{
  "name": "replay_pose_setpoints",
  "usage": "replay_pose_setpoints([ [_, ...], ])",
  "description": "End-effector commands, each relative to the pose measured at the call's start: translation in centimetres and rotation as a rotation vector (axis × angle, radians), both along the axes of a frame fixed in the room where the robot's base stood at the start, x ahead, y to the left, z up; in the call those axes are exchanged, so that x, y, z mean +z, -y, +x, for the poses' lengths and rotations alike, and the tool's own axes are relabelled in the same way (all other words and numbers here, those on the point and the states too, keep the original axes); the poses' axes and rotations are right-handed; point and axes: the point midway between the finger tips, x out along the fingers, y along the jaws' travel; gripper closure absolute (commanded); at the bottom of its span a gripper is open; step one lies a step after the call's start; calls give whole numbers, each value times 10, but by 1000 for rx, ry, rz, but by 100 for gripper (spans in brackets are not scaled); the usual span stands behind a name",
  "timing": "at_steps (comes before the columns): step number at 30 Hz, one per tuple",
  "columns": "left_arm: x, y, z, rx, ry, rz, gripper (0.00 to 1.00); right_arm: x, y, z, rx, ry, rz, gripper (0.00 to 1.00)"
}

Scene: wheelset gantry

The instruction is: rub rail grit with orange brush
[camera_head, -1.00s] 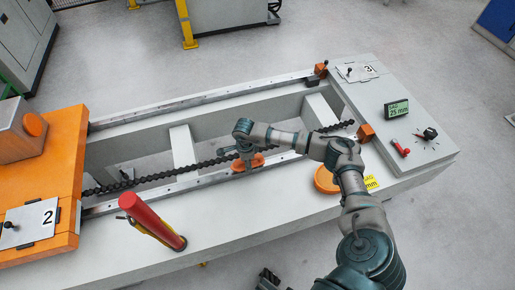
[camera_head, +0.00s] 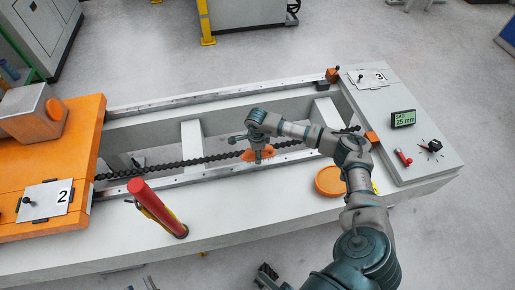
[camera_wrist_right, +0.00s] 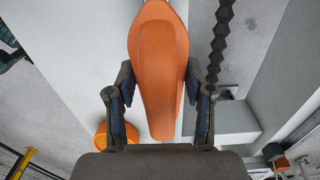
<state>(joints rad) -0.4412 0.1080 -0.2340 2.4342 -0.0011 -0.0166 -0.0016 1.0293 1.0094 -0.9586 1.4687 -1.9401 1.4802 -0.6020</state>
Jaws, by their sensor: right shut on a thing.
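The orange brush (camera_head: 262,155) is at the near rail (camera_head: 180,182), under my right gripper (camera_head: 257,150). In the right wrist view the brush (camera_wrist_right: 158,75) is a long, rounded orange body between the two fingers of my right gripper (camera_wrist_right: 160,95), which is shut on it. Whether the brush touches the rail cannot be told. No rail grit can be made out; the gripper and brush cover part of the rail. A dark part at the bottom edge of the head view looks like my left gripper (camera_head: 268,275); its jaw state is unclear.
A black chain (camera_head: 190,162) runs along the gantry beside the near rail. A red cylinder (camera_head: 157,206) stands tilted on the front ledge. A round orange piece (camera_head: 328,181) lies right of the brush. An orange block (camera_head: 50,155) with plate 2 fills the left end.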

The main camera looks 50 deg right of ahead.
Motion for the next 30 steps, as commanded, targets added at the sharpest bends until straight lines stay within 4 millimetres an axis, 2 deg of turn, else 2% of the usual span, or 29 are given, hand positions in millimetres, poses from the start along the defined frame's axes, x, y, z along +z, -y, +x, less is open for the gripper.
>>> replay_pose_setpoints([
  [3, -7, -1, 1, 1, -72, 23, 60, 10, 1, -1, -2, 2, 0, 81],
  [18, -49, -9, -5, 3, -352, 103, 60, 35, 5, -5, -9, 1, -2, 81],
  [30, -54, -8, -6, 2, -374, 110, 60, 34, 6, -6, -10, -1, -1, 81],
])
